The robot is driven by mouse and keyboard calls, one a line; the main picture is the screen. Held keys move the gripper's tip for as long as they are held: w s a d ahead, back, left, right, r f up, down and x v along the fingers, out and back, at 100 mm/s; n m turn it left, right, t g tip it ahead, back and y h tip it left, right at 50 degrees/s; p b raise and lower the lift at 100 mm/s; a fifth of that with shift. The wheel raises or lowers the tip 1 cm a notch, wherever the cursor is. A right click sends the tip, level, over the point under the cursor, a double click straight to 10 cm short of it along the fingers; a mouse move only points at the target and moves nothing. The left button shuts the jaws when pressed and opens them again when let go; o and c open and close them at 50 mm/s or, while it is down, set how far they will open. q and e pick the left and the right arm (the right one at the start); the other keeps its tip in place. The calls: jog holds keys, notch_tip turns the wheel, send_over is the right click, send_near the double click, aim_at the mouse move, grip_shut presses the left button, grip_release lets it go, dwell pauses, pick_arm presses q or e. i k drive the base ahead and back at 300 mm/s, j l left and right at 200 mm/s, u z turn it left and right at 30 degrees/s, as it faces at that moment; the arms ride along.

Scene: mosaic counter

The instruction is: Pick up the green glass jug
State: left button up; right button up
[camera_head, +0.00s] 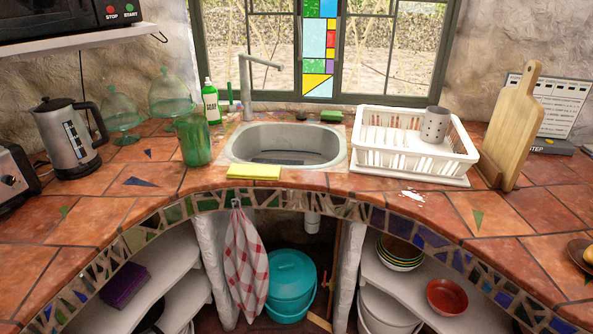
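A green glass jug (195,142) stands upright on the tiled counter (130,209), just left of the sink. It is see-through green, and no handle can be made out clearly. Neither of my grippers shows in the head view.
Behind the jug stand green glass domes (170,93) and a soap bottle (211,101). A steel kettle (67,138) is to its left. A yellow cloth (254,172) lies to its right, before the sink (285,133). A white dish rack (413,155) and cutting board (512,126) stand further right.

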aim_at(191, 131)
jog(key=i+j+z, duration=0.15)
jog(key=j+z, duration=0.6)
jog(key=i+j+z, duration=0.1)
jog(key=j+z, duration=0.25)
jog(key=j, duration=0.1)
